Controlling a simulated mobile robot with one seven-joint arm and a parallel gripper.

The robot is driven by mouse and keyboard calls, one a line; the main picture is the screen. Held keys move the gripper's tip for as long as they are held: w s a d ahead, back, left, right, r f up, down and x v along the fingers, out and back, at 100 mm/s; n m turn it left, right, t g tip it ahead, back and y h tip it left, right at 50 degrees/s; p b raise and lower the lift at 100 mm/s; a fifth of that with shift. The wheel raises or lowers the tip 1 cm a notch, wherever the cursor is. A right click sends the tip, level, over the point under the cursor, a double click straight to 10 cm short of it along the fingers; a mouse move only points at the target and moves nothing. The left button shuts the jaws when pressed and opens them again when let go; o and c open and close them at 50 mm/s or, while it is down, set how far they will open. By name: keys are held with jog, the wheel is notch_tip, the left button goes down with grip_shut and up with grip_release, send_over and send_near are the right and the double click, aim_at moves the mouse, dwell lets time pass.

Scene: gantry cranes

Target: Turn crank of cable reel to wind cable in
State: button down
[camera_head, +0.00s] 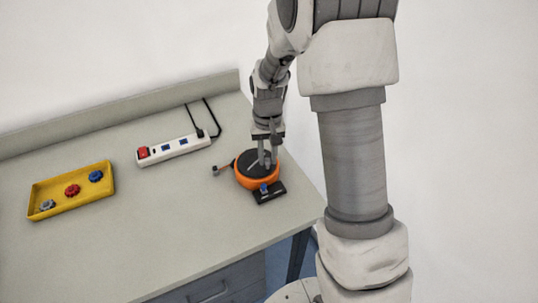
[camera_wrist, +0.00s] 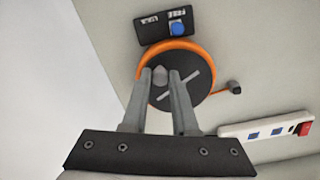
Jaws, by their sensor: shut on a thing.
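The cable reel is a round orange drum (camera_head: 244,179) with a black top, near the table's right end. In the wrist view, its orange rim (camera_wrist: 205,50) surrounds a black disc (camera_wrist: 180,97) with a light bar on it. My gripper (camera_head: 267,161) points down over the reel. It is shut on the grey crank knob (camera_wrist: 160,75), which stands off-centre on the disc between the fingertips. A short cable end with a dark plug (camera_head: 216,170) sticks out of the reel's side. A black plate (camera_head: 272,196) with a blue switch (camera_wrist: 177,28) adjoins the reel; the switch sits by the word "FREE".
A white power strip (camera_head: 180,148) with a red switch and black cord lies behind the reel, to the left. A yellow tray (camera_head: 90,198) with grey, red and blue knobs stands farther left. The table (camera_head: 150,245) is clear in front.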

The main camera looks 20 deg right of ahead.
jog(key=shift+a+m, duration=0.15)
jog(key=shift+m, duration=0.35)
jog(key=c, duration=0.7)
grip_release()
jog(key=shift+s+r+p, duration=0.1)
jog(key=shift+r+p, duration=0.45)
jog(key=shift+r, duration=8.15)
